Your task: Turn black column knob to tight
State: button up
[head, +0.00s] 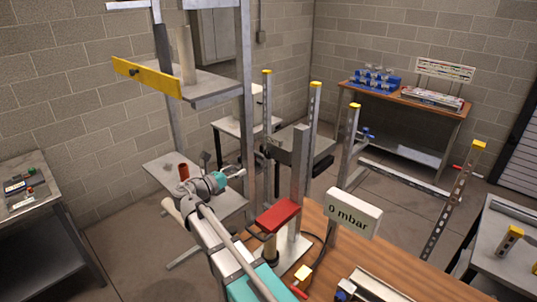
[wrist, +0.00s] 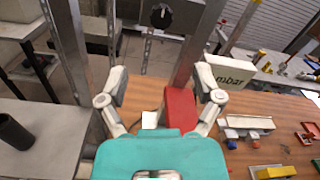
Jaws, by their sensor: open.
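A black round knob (wrist: 161,16) with a white mark sits on a grey metal part at the top of the wrist view. I cannot pick it out clearly in the head view. In the head view my gripper (head: 236,173) is left of the column (head: 299,165). The tight marking cannot be read.
A white sign (head: 353,212) reading "0 mbar" stands right of the red block over the wooden table (head: 385,250). A tall metal frame (head: 245,90) with a yellow bar (head: 146,76) stands behind my arm. Perforated uprights (head: 314,115) stand beyond the column.

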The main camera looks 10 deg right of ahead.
aim_at(267, 154)
jog(key=shift+x, duration=7.15)
jog(key=c, duration=1.2)
